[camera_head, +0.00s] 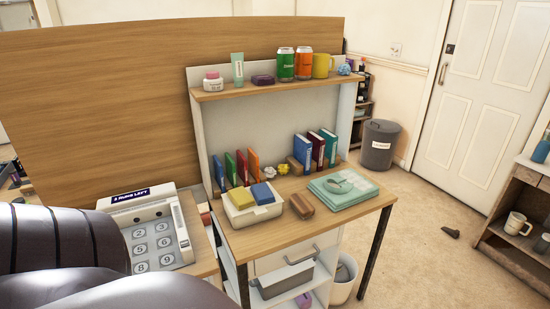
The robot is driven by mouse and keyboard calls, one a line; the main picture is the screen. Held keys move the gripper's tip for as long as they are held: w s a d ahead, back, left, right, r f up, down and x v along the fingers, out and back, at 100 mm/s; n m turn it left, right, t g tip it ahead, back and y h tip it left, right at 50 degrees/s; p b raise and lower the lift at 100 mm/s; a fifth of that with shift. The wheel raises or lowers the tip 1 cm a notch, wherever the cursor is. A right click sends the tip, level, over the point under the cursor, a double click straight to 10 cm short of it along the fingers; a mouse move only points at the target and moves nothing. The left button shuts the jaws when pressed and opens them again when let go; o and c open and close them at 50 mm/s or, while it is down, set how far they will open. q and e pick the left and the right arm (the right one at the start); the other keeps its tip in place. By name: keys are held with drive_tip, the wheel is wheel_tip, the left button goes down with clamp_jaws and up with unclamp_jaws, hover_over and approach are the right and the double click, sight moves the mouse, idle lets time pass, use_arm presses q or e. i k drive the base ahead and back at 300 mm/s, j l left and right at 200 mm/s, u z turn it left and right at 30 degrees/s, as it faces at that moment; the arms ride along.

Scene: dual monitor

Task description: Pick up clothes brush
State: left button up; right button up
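A brown, wooden-looking block (301,206) lies near the front of the desk (270,237), between a cream bin with a yellow and a blue block and a stack of teal cloths. It looks like the clothes brush, but no bristles can be made out. A second, smaller brown item (294,166) sits at the back of the desk beside the books; I cannot tell what it is. Neither of my grippers is in view, and nothing touches the brown block.
The cream bin (245,214) and the teal cloths (340,191) flank the brown block closely. A raised shelf (226,93) with cans and a yellow mug overhangs the desk's back. A keypad machine (152,233) stands left. Open carpet (420,260) lies right.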

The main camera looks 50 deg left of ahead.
sight(304, 209)
drive_tip(key=u, duration=1.45)
